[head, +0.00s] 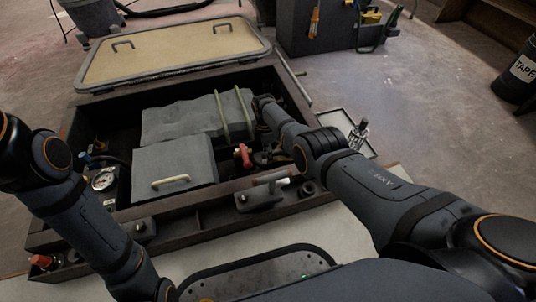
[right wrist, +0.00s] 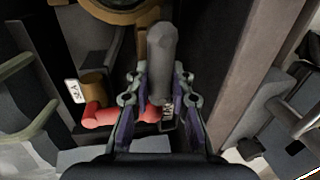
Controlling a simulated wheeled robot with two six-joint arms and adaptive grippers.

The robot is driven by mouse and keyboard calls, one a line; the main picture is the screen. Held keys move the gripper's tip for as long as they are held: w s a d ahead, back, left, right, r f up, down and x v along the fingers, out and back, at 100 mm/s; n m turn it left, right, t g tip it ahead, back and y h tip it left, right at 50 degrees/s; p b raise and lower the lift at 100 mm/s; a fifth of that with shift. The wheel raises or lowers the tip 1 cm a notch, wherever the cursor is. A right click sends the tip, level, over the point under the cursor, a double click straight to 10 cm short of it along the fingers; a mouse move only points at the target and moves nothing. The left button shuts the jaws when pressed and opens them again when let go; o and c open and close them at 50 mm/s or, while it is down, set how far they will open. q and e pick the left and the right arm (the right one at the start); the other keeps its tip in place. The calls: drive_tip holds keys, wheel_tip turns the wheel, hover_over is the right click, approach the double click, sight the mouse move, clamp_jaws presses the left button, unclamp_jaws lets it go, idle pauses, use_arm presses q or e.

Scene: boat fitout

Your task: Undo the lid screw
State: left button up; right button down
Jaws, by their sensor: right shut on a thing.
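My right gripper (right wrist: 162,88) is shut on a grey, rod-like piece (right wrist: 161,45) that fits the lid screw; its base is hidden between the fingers. A brass ring (right wrist: 115,12) lies just beyond the piece. In the head view my right gripper (head: 264,152) is low inside the open box, and my arm and the dark interior obscure its fingers. A red handle (head: 243,155) is just left of it; in the wrist view this handle (right wrist: 105,115) passes beside and under the fingers. My left arm shows, but its gripper is out of view.
The dark wooden box (head: 75,222) has its tan hatch panel (head: 172,50) at the back. A gauge (head: 103,179) is at the left. The front wall (head: 200,213) carries latch fittings (head: 262,195). A small tray (head: 362,147) stands right.

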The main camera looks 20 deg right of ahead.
drive_tip(key=shift+s, duration=0.1)
drive_tip(key=c, duration=1.4)
unclamp_jaws()
drive_tip(key=shift+o, duration=1.1)
drive_tip(key=shift+r, duration=0.1)
drive_tip(key=shift+w+r, duration=0.25)
drive_tip(key=shift+r, duration=0.05)
wheel_tip(320, 180, up, 11)
drive_tip(key=w, duration=0.2)
